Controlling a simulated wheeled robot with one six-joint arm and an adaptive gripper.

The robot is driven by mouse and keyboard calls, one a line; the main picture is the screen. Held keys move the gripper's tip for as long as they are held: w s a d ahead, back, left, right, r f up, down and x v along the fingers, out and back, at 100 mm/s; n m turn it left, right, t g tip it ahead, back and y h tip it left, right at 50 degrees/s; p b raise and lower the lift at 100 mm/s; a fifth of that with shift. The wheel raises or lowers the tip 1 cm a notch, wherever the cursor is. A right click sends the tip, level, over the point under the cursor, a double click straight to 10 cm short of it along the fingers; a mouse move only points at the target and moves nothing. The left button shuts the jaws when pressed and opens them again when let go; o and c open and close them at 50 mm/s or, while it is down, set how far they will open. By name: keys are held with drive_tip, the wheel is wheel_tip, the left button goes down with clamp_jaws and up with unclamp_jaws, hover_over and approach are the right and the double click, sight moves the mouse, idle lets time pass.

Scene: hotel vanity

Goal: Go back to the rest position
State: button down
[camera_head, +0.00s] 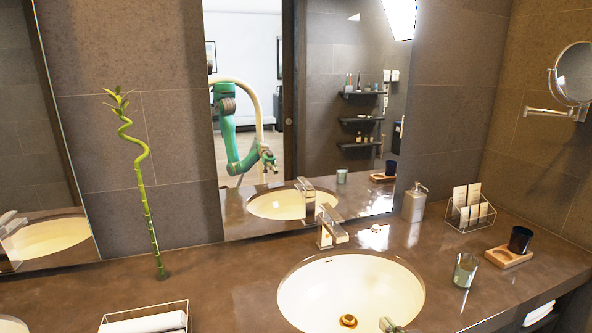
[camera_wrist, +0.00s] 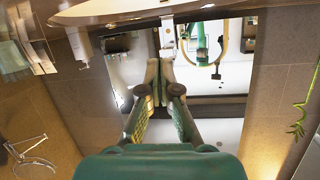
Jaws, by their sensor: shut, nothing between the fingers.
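My gripper (camera_wrist: 159,72) shows in the wrist view with its fingertips close together and nothing between them. The wrist picture looks upside down, with the basin (camera_wrist: 130,10) at its top edge. In the head view only a small green tip of my gripper (camera_head: 390,325) shows at the bottom edge, in front of the white basin (camera_head: 305,300). My green arm also shows as a reflection in the mirror (camera_head: 345,100). The rest of my arm is out of the head view.
The faucet (camera_head: 329,228) stands behind the basin. To its right are a soap dispenser (camera_head: 414,203), a card rack (camera_head: 470,210), a glass (camera_head: 465,270) and a dark cup (camera_head: 520,239) on a wooden tray (camera_head: 508,258). A bamboo stalk (camera_head: 148,205) and a towel basket (camera_head: 145,322) are left.

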drive_tip(key=s+a+f+m+h, duration=0.1)
drive_tip(key=s+f, duration=0.6)
drive_tip(key=s, duration=0.4)
drive_tip(key=s+f+m+h, duration=0.1)
drive_tip(key=s+f+h, duration=0.1)
drive_tip(key=s+f, duration=0.7)
drive_tip(key=s+r, duration=0.4)
drive_tip(key=s, duration=0.9)
drive_tip(key=s+a+r+n, duration=0.1)
drive_tip(key=s+r, duration=0.2)
drive_tip(key=s, duration=1.1)
drive_tip(key=shift+s+r+t, duration=0.25)
drive_tip(key=shift+r+t, duration=0.05)
drive_tip(key=shift+r, duration=0.1)
